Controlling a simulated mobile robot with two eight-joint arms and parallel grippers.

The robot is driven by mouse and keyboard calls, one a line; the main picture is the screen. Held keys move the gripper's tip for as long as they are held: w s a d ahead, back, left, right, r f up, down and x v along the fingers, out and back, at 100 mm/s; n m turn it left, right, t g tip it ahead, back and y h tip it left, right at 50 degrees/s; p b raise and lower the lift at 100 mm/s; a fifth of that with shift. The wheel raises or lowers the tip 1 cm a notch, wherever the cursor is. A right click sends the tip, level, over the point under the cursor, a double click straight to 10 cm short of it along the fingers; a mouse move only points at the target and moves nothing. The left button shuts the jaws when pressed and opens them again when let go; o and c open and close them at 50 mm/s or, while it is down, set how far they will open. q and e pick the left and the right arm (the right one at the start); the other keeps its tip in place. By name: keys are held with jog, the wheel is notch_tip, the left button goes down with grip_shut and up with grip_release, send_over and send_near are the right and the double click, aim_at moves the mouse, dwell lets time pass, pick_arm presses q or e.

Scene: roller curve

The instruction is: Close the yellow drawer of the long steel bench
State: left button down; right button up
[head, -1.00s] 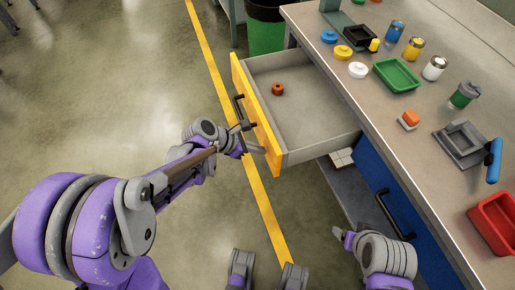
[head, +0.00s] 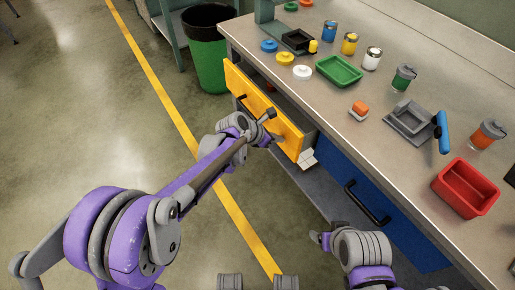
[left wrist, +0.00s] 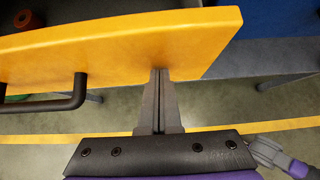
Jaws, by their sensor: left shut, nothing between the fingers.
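The yellow drawer (head: 262,108) of the long steel bench (head: 345,115) stands partly open, with a short strip of its inside showing behind the front. My left gripper (head: 277,138) is shut and empty, with its fingers at the outer face of the drawer front, right of the dark handle. In the left wrist view the shut fingers (left wrist: 161,76) meet the lower part of the yellow front (left wrist: 130,50), and the handle (left wrist: 50,102) is to their left. Contact looks likely but is partly hidden. My right gripper (head: 321,240) is near the blue drawer; its fingers are unclear.
A closed blue drawer (head: 400,225) is right of the yellow one. A green bin (head: 210,65) stands beyond the bench end. A red tray (head: 466,188), a green tray (head: 339,70) and several jars lie on top. The floor left of the yellow line (head: 165,100) is clear.

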pick_arm(q)
jog(key=w+d, duration=0.1)
jog(key=d, duration=0.1)
jog(key=w+d, duration=0.3)
jog(key=d, duration=0.1)
jog(key=shift+w+d, duration=0.2)
jog(key=shift+r, duration=0.1)
jog(key=shift+w+d, duration=0.1)
jog(key=shift+d, duration=0.05)
